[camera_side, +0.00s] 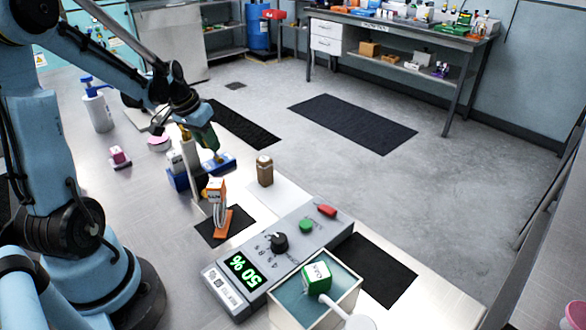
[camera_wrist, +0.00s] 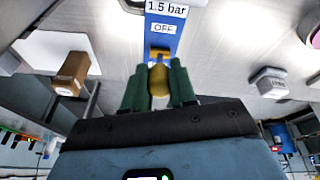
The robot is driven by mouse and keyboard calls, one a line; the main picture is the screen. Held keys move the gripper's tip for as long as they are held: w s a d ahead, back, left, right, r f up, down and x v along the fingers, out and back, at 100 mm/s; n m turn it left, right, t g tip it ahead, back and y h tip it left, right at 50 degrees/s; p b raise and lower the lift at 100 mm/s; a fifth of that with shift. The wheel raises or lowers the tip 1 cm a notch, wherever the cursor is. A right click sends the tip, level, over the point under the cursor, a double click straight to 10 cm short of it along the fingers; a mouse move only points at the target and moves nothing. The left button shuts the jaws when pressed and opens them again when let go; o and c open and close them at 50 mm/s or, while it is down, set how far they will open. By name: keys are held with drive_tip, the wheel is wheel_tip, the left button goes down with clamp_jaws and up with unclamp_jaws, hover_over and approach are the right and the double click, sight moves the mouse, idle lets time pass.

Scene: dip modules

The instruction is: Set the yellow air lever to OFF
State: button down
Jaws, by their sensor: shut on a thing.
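The blue air block (camera_wrist: 178,40) carries a "1.5 bar" label and an "OFF" label (camera_wrist: 163,29) in the wrist view. The yellow air lever (camera_wrist: 158,82) lies between the two green fingers of my gripper (camera_wrist: 159,88), which are shut on its rounded end. The lever points from the block's OFF-label end towards my gripper. In the side view my gripper (camera_side: 212,152) is down at the blue block (camera_side: 180,181) and hides most of the lever.
An orange clip-like stand (camera_side: 222,222) and a grey control box (camera_side: 270,255) reading "50 %" are nearer the front.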

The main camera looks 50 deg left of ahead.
drive_tip(key=shift+s+f+t, duration=0.15)
drive_tip(key=shift+s+t, duration=0.35)
drive_tip(key=shift+t, duration=0.4)
drive_tip(key=c, duration=0.9)
unclamp_jaws()
drive_tip(key=v, duration=1.2)
drive_tip(key=w+d+f+m, duration=0.1)
drive_tip(key=d, duration=1)
drive_tip(key=w+d+f+m+t, duration=0.1)
drive_tip(key=w+d+m, duration=0.1)
drive_tip(key=d, duration=1)
drive_tip(key=shift+f+m+t, duration=0.3)
drive_tip(key=shift+f, duration=0.05)
